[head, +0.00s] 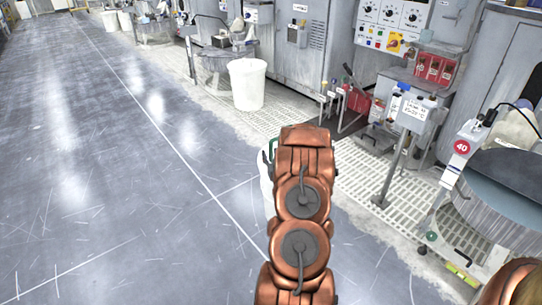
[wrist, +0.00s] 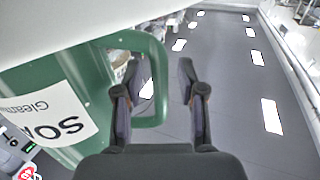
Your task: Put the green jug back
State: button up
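The green jug (wrist: 110,52) fills the left of the wrist view, with a white label printed in dark letters that appears upside down. Its loop handle (wrist: 158,85) lies between the fingers of my gripper (wrist: 159,68). The left finger shows in the handle's opening and the right finger is outside it. Gaps show on both sides of the handle bar, so the gripper looks open around it. In the head view only a thin green edge of the jug (head: 272,148) shows beside my arm, which hides the rest and the gripper.
A white surface (head: 266,187) shows below the green edge, mostly hidden by my arm. A white bin (head: 247,85) stands farther back on the pale floor grating (head: 375,185). Machines and a control post (head: 400,150) line the right. The grey floor (head: 120,190) at left is clear.

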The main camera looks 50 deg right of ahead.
jog(key=shift+r, duration=0.1)
jog(key=shift+s+a, duration=0.15)
jog(key=shift+s, duration=0.05)
jog(key=p+v, duration=0.3)
jog(key=v, duration=0.8)
jog(key=shift+s+a, duration=0.2)
jog(key=w+a+r+n+g+y, duration=0.1)
jog(key=w+a+n+g+y, duration=0.2)
jog(key=a, duration=0.4)
jog(key=w+a+r+n+g+y, duration=0.1)
jog(key=w+a+r+g+y, duration=0.15)
jog(key=w+a+g, duration=0.35)
jog(key=s+a+r+n+g+y, duration=0.15)
jog(key=s+a, duration=0.25)
jog(key=a, duration=0.5)
jog(key=s+a+r+m+g+y, duration=0.1)
jog(key=s+a+r+y, duration=0.2)
jog(key=a, duration=0.5)
jog(key=s+a+r+n+g, duration=0.1)
jog(key=s+a+r+g, duration=0.1)
jog(key=s+a, duration=0.4)
jog(key=s+a+r+n+g, duration=0.1)
jog(key=s+a+r, duration=0.3)
jog(key=s, duration=0.6)
jog(key=s+a+r+n+g+y, duration=0.1)
jog(key=s+a+r+g, duration=0.2)
jog(key=s+a, duration=0.5)
jog(key=shift+s+a+r, duration=0.15)
jog(key=shift+a+r, duration=0.2)
jog(key=shift+r, duration=0.1)
